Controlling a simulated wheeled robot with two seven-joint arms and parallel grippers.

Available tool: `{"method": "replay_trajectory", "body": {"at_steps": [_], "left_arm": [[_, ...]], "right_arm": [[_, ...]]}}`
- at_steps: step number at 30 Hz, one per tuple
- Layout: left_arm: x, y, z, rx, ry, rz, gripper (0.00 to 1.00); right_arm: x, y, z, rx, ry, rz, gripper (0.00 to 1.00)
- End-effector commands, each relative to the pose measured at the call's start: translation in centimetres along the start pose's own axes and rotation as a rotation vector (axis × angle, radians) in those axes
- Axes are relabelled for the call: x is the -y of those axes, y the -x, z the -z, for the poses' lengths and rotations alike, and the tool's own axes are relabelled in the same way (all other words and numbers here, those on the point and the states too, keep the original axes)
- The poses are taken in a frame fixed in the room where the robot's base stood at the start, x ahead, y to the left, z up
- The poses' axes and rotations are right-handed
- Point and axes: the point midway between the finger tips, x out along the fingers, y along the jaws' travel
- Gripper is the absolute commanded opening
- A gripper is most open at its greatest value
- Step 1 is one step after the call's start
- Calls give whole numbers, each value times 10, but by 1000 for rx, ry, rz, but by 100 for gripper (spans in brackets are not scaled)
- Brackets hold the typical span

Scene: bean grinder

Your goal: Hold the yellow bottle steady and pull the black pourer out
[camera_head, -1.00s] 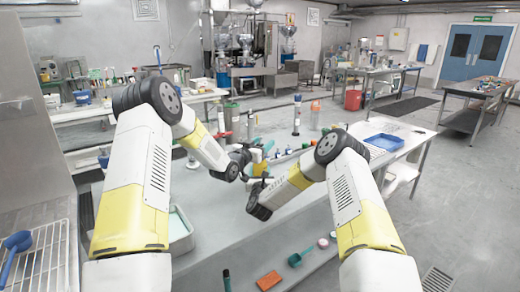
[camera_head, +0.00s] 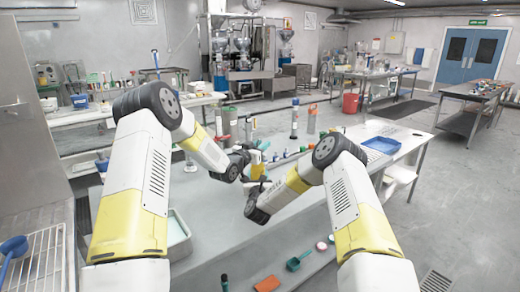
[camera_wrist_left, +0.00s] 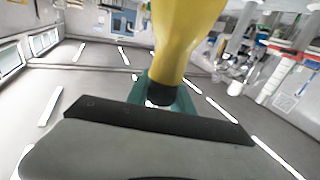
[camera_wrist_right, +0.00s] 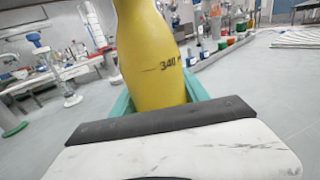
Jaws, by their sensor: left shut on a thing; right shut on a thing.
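The yellow bottle (camera_head: 255,158) is held between my two grippers and is mostly hidden by the arms in the head view. In the right wrist view its wide body (camera_wrist_right: 155,60) bears black markings, and my right gripper (camera_wrist_right: 160,98) is shut on it with teal fingers. In the left wrist view the yellow bottle (camera_wrist_left: 182,40) narrows to the black pourer (camera_wrist_left: 162,93), and my left gripper (camera_wrist_left: 163,102) is shut on that black part. The pourer appears to meet the bottle's narrow end; the exact joint is unclear.
A pale tray (camera_head: 178,236) lies near the left arm. The table front between the arms is mostly clear.

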Motion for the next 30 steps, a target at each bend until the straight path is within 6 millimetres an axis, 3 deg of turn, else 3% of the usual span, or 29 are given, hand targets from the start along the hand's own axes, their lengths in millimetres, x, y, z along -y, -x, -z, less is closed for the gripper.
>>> {"method": "replay_trajectory", "body": {"at_steps": [12,18,26,27,30], "left_arm": [[0,0,79,-6,-2,0,0],[0,0,96,-3,0,0,0],[0,0,96,-2,0,0,0],[0,0,96,-2,0,0,0],[0,0,96,-2,0,0,0]], "right_arm": [[0,0,0,0,0,0,0],[0,0,0,0,0,0,0],[0,0,0,0,0,0,0],[0,0,0,0,0,0,61],[0,0,0,0,0,0,79]]}}
